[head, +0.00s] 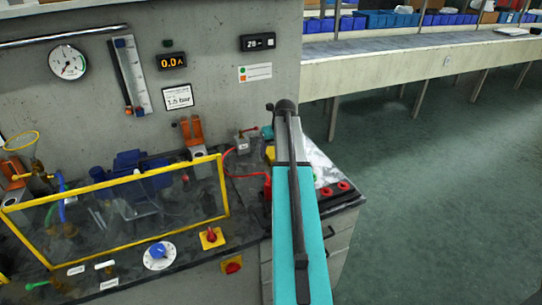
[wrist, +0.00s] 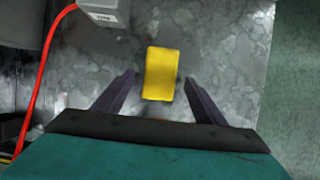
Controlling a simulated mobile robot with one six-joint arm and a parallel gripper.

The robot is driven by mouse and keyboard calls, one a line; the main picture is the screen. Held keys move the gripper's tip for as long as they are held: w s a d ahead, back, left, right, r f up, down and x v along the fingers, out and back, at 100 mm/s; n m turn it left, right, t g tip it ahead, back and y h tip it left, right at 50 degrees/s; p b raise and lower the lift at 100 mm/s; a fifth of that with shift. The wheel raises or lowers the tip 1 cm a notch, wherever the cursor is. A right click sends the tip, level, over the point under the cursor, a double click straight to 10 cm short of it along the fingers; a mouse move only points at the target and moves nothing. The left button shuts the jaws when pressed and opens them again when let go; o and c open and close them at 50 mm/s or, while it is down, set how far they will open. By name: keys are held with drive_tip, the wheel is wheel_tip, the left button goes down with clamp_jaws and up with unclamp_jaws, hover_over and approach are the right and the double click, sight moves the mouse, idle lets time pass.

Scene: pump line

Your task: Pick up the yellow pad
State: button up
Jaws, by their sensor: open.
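The yellow pad (wrist: 160,73) lies on a mottled grey metal surface in the wrist view, near the middle of the picture. My gripper (wrist: 159,82) is open, its two dark fingers spread to the left and right of the pad. Gaps show on both sides, so the fingers do not appear to touch it. How high the fingertips are above the surface I cannot tell. In the head view, a small yellow patch (head: 270,154) shows at the left edge of my teal arm, probably the pad. My arm hides the fingers there.
A grey box (wrist: 103,11) and a red cable (wrist: 45,75) are at the upper left of the wrist view. In the head view, a yellow-framed clear guard (head: 130,205) stands left of my arm. Red round parts (head: 335,189) sit to its right. Green floor is open at right.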

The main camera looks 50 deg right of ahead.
sight(272, 153)
drive_tip(key=shift+x, duration=1.55)
drive_tip(key=c, duration=1.1)
drive_tip(key=shift+r, duration=0.2)
drive_tip(key=shift+w+r, duration=0.1)
drive_tip(key=shift+r, duration=1.35)
drive_tip(key=shift+s+a+r+b, duration=0.15)
drive_tip(key=shift+s+a+b, duration=0.05)
drive_tip(key=shift+b, duration=0.1)
drive_tip(key=s+a, duration=0.3)
drive_tip(key=a, duration=0.1)
drive_tip(key=s+a+r+b, duration=0.1)
drive_tip(key=s+a, duration=0.2)
drive_tip(key=a, duration=0.1)
drive_tip(key=s+a+b, duration=0.1)
drive_tip(key=s+a, duration=0.2)
drive_tip(key=a, duration=0.1)
drive_tip(key=shift+s+a+r, duration=0.15)
drive_tip(key=shift+a+r, duration=0.1)
